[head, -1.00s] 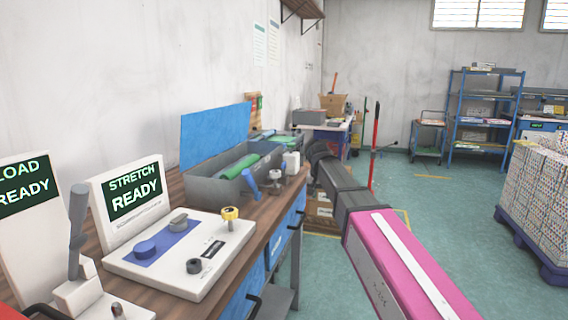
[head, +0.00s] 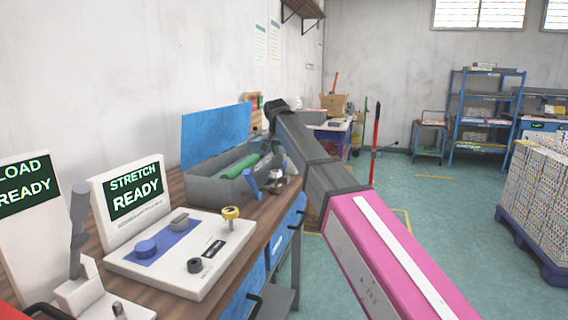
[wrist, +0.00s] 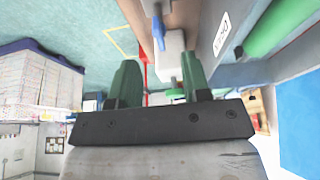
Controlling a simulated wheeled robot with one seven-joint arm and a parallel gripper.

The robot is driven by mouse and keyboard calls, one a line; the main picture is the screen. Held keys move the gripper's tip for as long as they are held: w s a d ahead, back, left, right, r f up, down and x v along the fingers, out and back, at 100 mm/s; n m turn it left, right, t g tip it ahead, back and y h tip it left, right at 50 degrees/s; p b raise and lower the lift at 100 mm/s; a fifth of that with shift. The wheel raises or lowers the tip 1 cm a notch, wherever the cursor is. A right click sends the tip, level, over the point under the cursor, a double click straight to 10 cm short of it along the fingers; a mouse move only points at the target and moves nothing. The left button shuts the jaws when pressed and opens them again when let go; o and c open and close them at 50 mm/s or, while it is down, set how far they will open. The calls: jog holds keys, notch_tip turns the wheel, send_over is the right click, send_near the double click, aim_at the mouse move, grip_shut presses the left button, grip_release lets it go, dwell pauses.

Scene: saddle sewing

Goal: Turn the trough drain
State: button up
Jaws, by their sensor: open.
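The grey trough (head: 215,190) stands on the bench with a green roll (head: 238,166) in it; its side with a small label also shows in the wrist view (wrist: 240,22). A blue lever (head: 250,183) sits at the trough's near right end. In the wrist view a blue handle (wrist: 158,32) stands against a white block (wrist: 171,52); I cannot tell for sure which part is the drain. My gripper (wrist: 160,75) is open, its green fingers apart on either side of the white block's near end, with no contact visible. In the head view my arm hides the gripper.
A white panel (head: 222,255) with knobs stands nearer on the bench, beside a "STRETCH READY" sign (head: 133,195). A blue board (head: 213,137) rises behind the trough. A loaded pallet (head: 525,240) stands at the right. The green floor between is open.

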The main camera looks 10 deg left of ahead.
aim_at(284, 169)
jog(key=x, duration=0.5)
jog(key=shift+w+f, duration=0.1)
jog(key=shift+f, duration=0.3)
grip_shut()
